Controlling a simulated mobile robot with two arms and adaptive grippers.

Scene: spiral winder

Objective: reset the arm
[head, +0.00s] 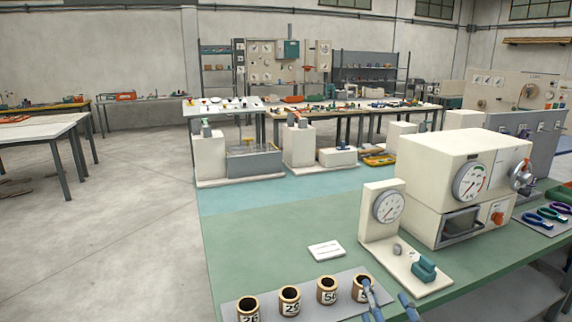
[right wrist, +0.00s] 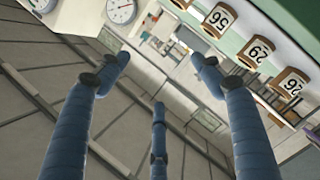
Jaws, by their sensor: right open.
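My right gripper (head: 387,291) shows at the bottom edge of the head view, its blue fingers spread near the rightmost numbered cup (head: 359,289). In the right wrist view the gripper (right wrist: 160,62) has its blue fingers wide apart, with nothing held between them. The cups also show there at the upper right, upside down; the one marked 29 (right wrist: 256,52) is among them. A gauge stand (head: 378,212) with a dial and a teal handle (head: 424,269) stands just behind and right of the fingers in the head view. My left gripper is not in view.
Several numbered cups stand on a grey mat (head: 268,301) at the front of the green bench (head: 240,250). A cream machine (head: 450,180) with a dial stands behind. Coloured-handled tools (head: 540,218) lie at the right. The bench's left part is clear apart from a white card (head: 326,250).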

